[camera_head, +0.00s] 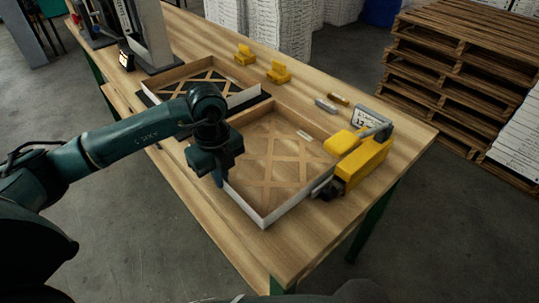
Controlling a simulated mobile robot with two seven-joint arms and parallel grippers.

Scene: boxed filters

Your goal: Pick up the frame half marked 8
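Two shallow frame halves with crossed wooden slats lie on the wooden table. The nearer frame half (265,219) has white outer walls and bare wood inside. The farther frame half (238,99) has a dark floor under its slats. I cannot read an 8 on either one. My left gripper (219,180) points down at the left wall of the nearer frame half and hides part of it. I cannot tell whether it touches the wall or how far its fingers are apart. My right gripper is out of view.
A yellow tape dispenser-like tool (364,163) stands against the nearer frame's right side. Two small yellow blocks (278,72) (244,55), small loose items (326,105) and a small sign (369,117) lie behind. Grey upright equipment (154,35) stands at the far left; pallets (465,60) are stacked beyond the table.

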